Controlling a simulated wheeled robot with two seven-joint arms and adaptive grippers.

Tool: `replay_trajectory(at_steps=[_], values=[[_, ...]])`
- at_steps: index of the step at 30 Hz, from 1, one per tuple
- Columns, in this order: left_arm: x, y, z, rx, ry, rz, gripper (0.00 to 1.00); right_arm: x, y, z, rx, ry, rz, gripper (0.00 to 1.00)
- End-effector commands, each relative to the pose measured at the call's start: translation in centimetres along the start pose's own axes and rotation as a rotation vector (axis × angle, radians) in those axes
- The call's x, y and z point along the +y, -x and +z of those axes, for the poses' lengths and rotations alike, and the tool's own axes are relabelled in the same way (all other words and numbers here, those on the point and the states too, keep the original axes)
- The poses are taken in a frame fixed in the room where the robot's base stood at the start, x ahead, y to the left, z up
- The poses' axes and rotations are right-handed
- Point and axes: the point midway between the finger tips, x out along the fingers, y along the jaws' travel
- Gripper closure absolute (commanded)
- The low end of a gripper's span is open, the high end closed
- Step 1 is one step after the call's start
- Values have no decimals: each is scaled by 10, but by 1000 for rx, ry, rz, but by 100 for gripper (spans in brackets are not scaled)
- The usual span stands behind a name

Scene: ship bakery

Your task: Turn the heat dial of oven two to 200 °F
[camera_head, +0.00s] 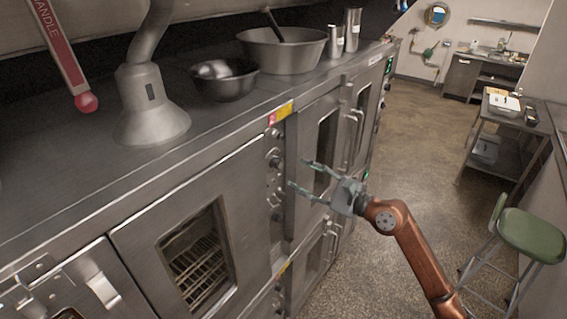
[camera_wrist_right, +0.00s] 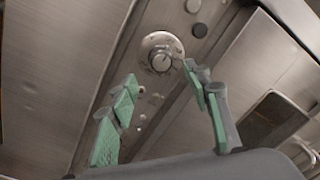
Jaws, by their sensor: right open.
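The oven control panel (camera_head: 272,190) is a narrow vertical strip between two oven doors in the head view, with several small knobs on it. In the right wrist view a round heat dial (camera_wrist_right: 161,57) with a silver knob and a round plate sits on the panel, beyond my fingertips. I cannot read its markings or tell the oven's number. My right gripper (camera_head: 299,174) is open and empty in front of the panel. In the right wrist view its green-padded fingers (camera_wrist_right: 158,85) are spread on either side below the dial, apart from it. My left gripper is not in view.
An oven door (camera_head: 133,237) with a window is left of the panel, and another (camera_head: 305,125) is right. Bowls (camera_head: 224,80) and a pot (camera_head: 283,50) stand on the oven top. A green stool (camera_head: 532,234) and a cart (camera_head: 511,154) stand right. The floor between is clear.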

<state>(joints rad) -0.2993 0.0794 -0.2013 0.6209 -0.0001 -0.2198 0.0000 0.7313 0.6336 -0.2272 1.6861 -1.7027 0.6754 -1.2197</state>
Motion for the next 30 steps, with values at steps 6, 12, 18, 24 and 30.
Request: replay_trajectory(at_steps=[6, 12, 18, 24, 30], values=[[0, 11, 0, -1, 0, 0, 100, -1, -29, 4, -1, 10, 2, 56], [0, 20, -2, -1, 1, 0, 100, -2, -59, 3, -1, 8, -1, 56], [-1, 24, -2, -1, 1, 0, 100, 0, -74, 1, 1, 8, 0, 56], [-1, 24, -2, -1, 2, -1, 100, 0, -76, 1, 1, 8, 0, 56], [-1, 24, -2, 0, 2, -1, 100, 0, -76, 1, 1, 8, 0, 63]])
